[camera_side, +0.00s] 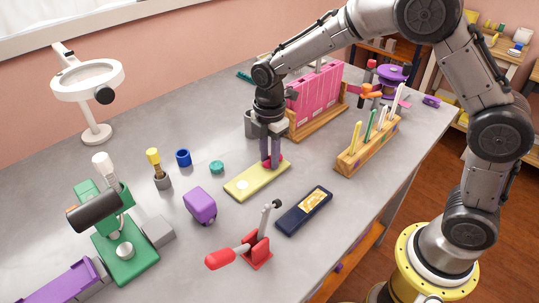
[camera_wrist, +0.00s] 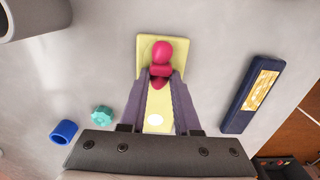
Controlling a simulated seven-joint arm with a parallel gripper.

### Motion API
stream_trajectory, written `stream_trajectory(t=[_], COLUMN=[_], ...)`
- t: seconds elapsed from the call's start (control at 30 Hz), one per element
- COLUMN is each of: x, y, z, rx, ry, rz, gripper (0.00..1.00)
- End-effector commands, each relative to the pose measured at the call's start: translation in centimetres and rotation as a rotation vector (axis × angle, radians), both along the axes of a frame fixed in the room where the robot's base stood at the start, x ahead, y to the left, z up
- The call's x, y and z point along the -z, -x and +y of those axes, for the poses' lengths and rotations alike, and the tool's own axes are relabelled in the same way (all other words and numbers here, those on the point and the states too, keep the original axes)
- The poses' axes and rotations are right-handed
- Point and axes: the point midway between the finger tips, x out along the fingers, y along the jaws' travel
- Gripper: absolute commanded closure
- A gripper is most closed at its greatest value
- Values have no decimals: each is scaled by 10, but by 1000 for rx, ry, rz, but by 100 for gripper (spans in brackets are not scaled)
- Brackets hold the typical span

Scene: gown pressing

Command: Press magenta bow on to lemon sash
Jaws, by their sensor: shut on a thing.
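The lemon sash (camera_side: 250,183) is a flat pale-yellow strip with a white round spot near one end, lying on the grey table. It also shows in the wrist view (camera_wrist: 148,45). My gripper (camera_side: 270,163) points down over the sash's far right end, away from the white spot. In the wrist view my gripper (camera_wrist: 160,76) is shut on the magenta bow (camera_wrist: 162,50), a rounded piece between the fingertips. In the side view the fingers partly hide the bow (camera_side: 279,160). It is at or just above the sash; I cannot tell whether they touch.
A dark blue case (camera_side: 304,211) and a red-handled toggle clamp (camera_side: 257,247) stand in front. A purple block (camera_side: 200,205), teal nut (camera_side: 217,167) and blue ring (camera_side: 183,158) lie left. A pink rack (camera_side: 316,92) and wooden tool holder (camera_side: 368,145) stand behind and right.

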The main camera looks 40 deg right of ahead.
Motion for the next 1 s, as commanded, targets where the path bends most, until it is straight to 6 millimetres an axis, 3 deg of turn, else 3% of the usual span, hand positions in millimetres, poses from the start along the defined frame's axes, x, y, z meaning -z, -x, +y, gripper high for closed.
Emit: stream_trajectory(t=[0.9,0.93,1.0], x=[1,1,1], y=[1,1,1], z=[0,0,0], rx=[0,0,0], ry=[1,1,1], rz=[6,6,5], gripper=[100,68,55])
